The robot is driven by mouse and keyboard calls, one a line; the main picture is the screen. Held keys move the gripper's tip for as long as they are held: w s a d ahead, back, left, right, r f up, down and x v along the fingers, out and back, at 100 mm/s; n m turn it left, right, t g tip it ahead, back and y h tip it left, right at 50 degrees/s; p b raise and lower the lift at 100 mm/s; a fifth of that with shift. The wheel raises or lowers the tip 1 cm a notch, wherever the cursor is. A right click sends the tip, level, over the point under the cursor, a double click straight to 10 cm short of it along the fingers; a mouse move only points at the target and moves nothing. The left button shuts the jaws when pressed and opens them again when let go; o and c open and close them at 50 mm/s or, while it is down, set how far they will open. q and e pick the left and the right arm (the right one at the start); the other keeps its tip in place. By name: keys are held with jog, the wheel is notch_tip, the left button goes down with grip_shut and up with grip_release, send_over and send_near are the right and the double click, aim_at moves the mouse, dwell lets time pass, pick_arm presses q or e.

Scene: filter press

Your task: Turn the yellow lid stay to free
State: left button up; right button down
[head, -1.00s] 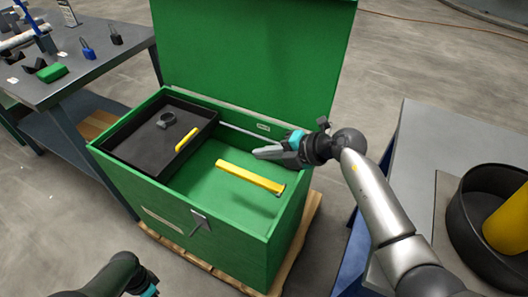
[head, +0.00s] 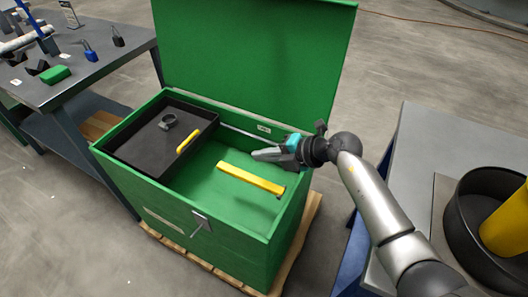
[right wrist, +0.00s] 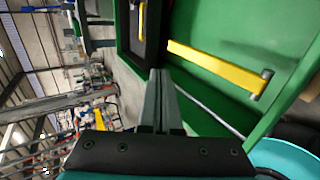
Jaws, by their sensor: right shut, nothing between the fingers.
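A green chest (head: 190,222) stands with its green lid (head: 255,60) raised upright at the back. A long yellow bar (head: 250,179) lies inside the right part of the chest. The bar also shows in the right wrist view (right wrist: 215,68), with a grey fitting at one end. I cannot tell for sure that this bar is the lid stay. A thin grey rod (right wrist: 205,105) runs along the inner rim. My right gripper (head: 254,155) is shut and empty, above the chest's right side near the lid hinge, apart from the bar. My left gripper is out of view.
A black tray (head: 130,155) in the chest's left part holds a dark ring (head: 167,121) and has a yellow handle (head: 187,142). A grey workbench (head: 85,75) stands left. At right, a grey table (head: 420,150) carries a black pan (head: 465,215) with a yellow cylinder (head: 508,225).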

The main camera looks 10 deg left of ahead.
dwell(0.4)
jog(key=s+f+b+v, duration=0.1)
jog(key=v, duration=1.5)
jog(key=s+a+f+m+t+y, duration=0.2)
jog(key=s+a+f+m, duration=0.35)
jog(key=s+m, duration=0.3)
jog(key=s+a+f+m+t+y, duration=0.1)
jog(key=s+a+f+m+t, duration=0.1)
jog(key=s+a+f+m, duration=0.5)
jog(key=s+d+f+m+h, duration=0.3)
jog(key=d+f+m, duration=0.4)
jog(key=f, duration=0.4)
jog(key=shift+s+d+f+t+h, duration=0.3)
jog(key=shift+d+t, duration=0.1)
jog(key=shift+d, duration=0.2)
